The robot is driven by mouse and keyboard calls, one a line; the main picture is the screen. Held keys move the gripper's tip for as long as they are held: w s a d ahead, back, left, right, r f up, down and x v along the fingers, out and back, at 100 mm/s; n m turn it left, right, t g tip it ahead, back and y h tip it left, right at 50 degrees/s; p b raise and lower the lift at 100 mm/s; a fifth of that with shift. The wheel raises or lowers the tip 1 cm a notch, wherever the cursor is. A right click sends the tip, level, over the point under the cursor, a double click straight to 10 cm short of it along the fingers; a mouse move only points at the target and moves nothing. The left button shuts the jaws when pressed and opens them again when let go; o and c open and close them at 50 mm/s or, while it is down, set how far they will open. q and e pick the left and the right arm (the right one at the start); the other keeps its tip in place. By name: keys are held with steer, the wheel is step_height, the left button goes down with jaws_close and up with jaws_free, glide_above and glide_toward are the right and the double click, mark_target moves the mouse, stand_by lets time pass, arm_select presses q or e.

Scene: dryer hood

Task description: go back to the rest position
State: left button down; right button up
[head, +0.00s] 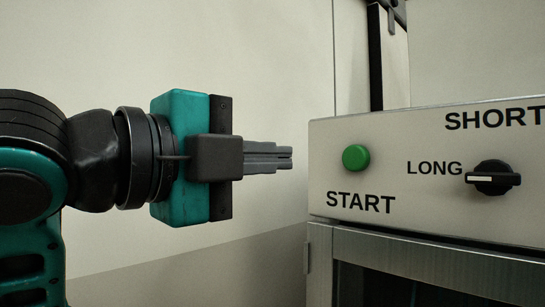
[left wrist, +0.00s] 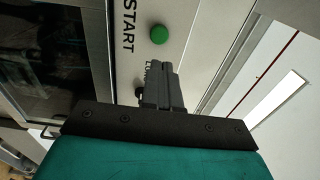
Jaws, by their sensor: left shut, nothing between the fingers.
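My left gripper (head: 291,158) comes in from the left in the head view. Its fingers are shut with nothing between them. They point right at the control panel (head: 425,200), a short gap away from its left edge. The green START button (head: 356,158) is on the panel, at about the height of the fingertips. In the left wrist view the closed fingers (left wrist: 156,68) show below the green button (left wrist: 159,34). My right gripper is in neither view.
A black knob (head: 492,177) sits on the panel to the right of the button, between the words LONG and SHORT. Below the panel is a metal-framed door (head: 440,262). A dark vertical post (head: 375,60) stands behind. The wall (head: 200,50) behind my arm is bare.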

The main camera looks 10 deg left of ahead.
arm_select(q)
steer(key=w+a+f+n+y, duration=0.15)
steer(key=w+f+n, duration=0.35)
steer(key=f, duration=0.5)
steer(key=w+a+f+n+y, duration=0.15)
steer(key=w+f+n, duration=0.3)
steer(key=f, duration=0.65)
steer(key=w+a+f+n+y, duration=0.15)
steer(key=w+f+n, duration=0.35)
steer(key=f, duration=0.5)
steer(key=s+a+f+n+g+y, duration=0.1)
steer(key=s+a+f+n, duration=0.1)
steer(key=s+f, duration=0.5)
steer(key=s+a+f+n+g+y, duration=0.1)
steer(key=s+f, duration=0.6)
steer(key=f, duration=0.8)
steer(key=s+a+f+n+g+y, duration=0.1)
steer(key=s+a+f+n+y, duration=0.2)
steer(key=s+f, duration=0.5)
step_height(320, 180, down, 3)
steer(key=a+n, duration=0.1)
steer(key=n, duration=0.1)
steer(key=shift+a+f+n, duration=0.15)
steer(key=shift+a+n, duration=0.05)
steer(key=shift+n, duration=0.15)
steer(key=shift+w, duration=0.1)
stand_by(1.1)
